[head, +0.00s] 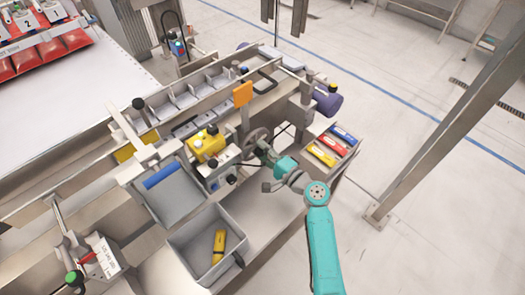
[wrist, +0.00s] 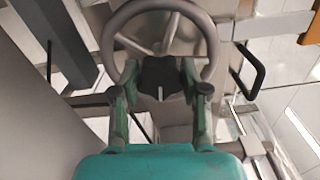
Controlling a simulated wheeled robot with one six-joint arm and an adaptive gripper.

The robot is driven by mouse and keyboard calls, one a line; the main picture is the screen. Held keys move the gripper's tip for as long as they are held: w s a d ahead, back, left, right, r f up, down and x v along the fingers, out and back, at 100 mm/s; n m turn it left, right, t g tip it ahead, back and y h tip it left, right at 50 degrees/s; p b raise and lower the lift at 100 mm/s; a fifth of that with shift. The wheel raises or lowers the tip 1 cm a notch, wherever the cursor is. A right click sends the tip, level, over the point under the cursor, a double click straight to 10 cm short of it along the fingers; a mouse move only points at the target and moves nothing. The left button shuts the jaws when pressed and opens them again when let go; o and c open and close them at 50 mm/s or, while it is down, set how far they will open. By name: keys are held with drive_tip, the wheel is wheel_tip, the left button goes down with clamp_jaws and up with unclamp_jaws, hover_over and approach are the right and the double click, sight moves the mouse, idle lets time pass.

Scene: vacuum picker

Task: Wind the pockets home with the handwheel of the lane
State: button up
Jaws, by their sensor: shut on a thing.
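The grey handwheel (head: 250,134) stands on the front side of the lane, just right of the yellow unit. In the wrist view the handwheel (wrist: 212,40) fills the upper middle, with its round rim and spokes showing. My gripper (head: 265,151) is at the wheel's right side in the head view. The lane's grey pockets (head: 183,97) lie in a row behind the wheel.
A yellow unit (head: 207,142) and an orange plate (head: 243,94) stand close to the wheel. A tray (head: 353,150) with red, yellow and blue packs is at the right. A grey bin (head: 190,250) holding a yellow item is in front. Open floor lies right.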

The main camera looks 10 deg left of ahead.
drive_tip(key=n, duration=0.5)
drive_tip(key=shift+n, duration=0.3)
drive_tip(key=n, duration=1.3)
drive_tip(key=shift+s+f+n, duration=0.1)
drive_tip(key=shift+n, duration=0.3)
drive_tip(key=o, duration=1.1)
drive_tip(key=shift+o, duration=0.2)
drive_tip(key=v, duration=1.2)
